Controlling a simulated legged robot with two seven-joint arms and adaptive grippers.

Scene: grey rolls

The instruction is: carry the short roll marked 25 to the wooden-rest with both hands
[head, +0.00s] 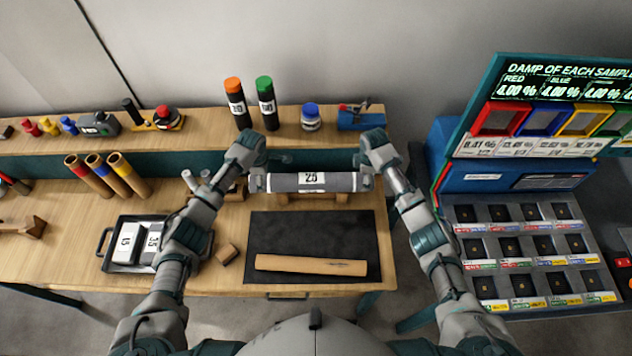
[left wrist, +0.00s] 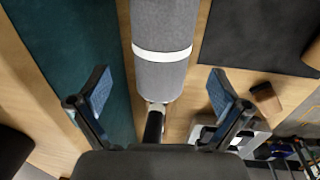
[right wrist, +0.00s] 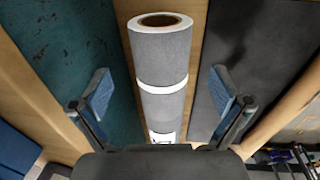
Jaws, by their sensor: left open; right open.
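The short grey roll marked 25 (head: 312,182) lies level at the wooden rest (head: 345,198), which shows just below it; whether they touch I cannot tell. My left gripper (head: 258,181) is open at the roll's left end, and my right gripper (head: 367,180) is open at its right end. In the left wrist view the roll (left wrist: 163,75) with its white band runs between the spread fingers (left wrist: 160,92), with gaps on both sides. In the right wrist view the roll (right wrist: 160,62) also lies between the spread fingers (right wrist: 162,92), apart from both.
A dark mat (head: 330,232) with a brown tube (head: 310,265) lies in front. A tray (head: 108,262) with rolls marked 15 and 35 stands left, a small wooden block (head: 227,253) beside it. The shelf (head: 205,140) behind holds bottles and jars. A sample console (head: 520,240) stands right.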

